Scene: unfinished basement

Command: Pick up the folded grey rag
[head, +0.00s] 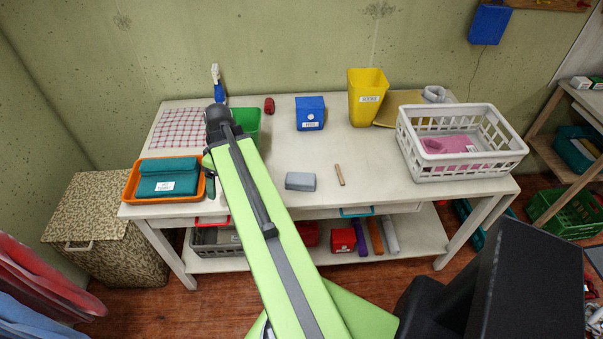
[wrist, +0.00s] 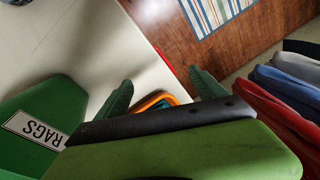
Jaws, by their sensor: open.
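A small grey block-like bundle (head: 300,181), which looks like the folded grey rag, lies on the white table's front middle, right of my arm. It does not show in the wrist view. My gripper (wrist: 161,77) is open, its two dark green fingers apart with nothing seen between them. In the head view my arm mostly hides it; a dark part shows beside the orange tray, left of the grey rag and apart from it. A green bin (head: 246,121) stands behind my arm; its RAGS label shows in the wrist view (wrist: 38,128).
The orange tray (head: 131,190) holds a folded teal cloth (head: 168,173). A blue box (head: 310,113), yellow bin (head: 367,95) and white basket (head: 465,171) stand on the table (head: 380,190). A thin tan stick (head: 340,175) lies right of the grey rag. The table between stick and basket is clear.

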